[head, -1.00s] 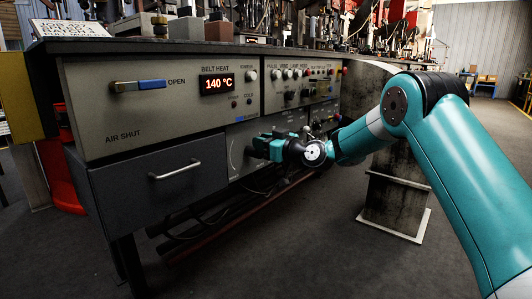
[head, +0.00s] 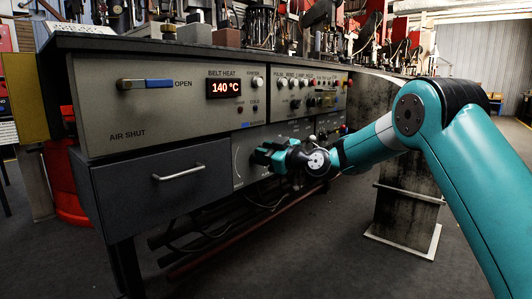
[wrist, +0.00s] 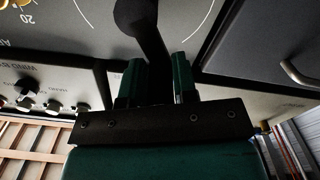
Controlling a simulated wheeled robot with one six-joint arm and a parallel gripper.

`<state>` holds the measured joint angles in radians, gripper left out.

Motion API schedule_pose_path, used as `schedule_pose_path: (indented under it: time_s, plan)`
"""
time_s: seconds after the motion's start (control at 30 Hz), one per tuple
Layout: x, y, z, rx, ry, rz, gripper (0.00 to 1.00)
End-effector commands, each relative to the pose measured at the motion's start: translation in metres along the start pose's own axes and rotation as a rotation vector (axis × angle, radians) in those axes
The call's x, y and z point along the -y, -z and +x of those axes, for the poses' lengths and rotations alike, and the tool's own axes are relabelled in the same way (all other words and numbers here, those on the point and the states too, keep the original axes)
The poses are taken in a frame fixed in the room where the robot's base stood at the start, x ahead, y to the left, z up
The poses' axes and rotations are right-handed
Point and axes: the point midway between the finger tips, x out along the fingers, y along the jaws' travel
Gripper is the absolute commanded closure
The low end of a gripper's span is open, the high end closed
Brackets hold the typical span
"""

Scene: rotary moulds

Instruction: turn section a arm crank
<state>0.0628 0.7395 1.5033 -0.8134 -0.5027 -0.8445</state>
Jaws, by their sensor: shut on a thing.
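The arm crank (wrist: 150,36) is a dark lever with a round hub, seen at the top middle of the wrist view. It sits on a grey panel (wrist: 225,20) with a white arc scale. My gripper (wrist: 157,68) has its green fingers on either side of the lever and is shut on it. In the head view my gripper (head: 262,155) is at the lower panel, just right of the white arc. The crank is mostly hidden behind my gripper there.
A grey drawer (head: 150,185) with a bar handle is left of my gripper. Above are the belt heat display (head: 226,87), reading 140 °C, and the air shut lever (head: 146,84). Pipes (head: 215,240) run below the cabinet. A dark pillar (head: 405,205) stands to the right.

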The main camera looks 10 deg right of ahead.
Motion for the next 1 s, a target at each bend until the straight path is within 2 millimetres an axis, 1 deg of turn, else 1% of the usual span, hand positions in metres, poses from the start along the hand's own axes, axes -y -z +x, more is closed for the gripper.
schedule_pose_path:
  time_s: [0.03,0.07,0.1,0.17,0.43,0.57,0.67,0.77,1.0]
  plan:
    - [0.006,-0.003,0.0,0.005,0.015,0.013,0.97]
    - [0.006,-0.003,0.0,0.006,0.015,0.013,0.97]
    - [0.006,-0.003,0.0,0.006,0.015,0.013,0.64]
    - [0.006,-0.003,0.0,0.006,0.014,0.011,0.52]
    - [0.002,-0.002,0.0,0.003,0.006,0.006,0.52]
    - [0.001,-0.001,-0.009,0.005,0.003,0.005,0.52]
    - [0.0,0.0,-0.024,0.006,0.003,0.007,0.52]
    - [-0.001,0.0,-0.048,0.008,0.001,0.008,0.52]
    - [0.0,-0.001,-0.111,0.008,0.002,0.011,0.52]
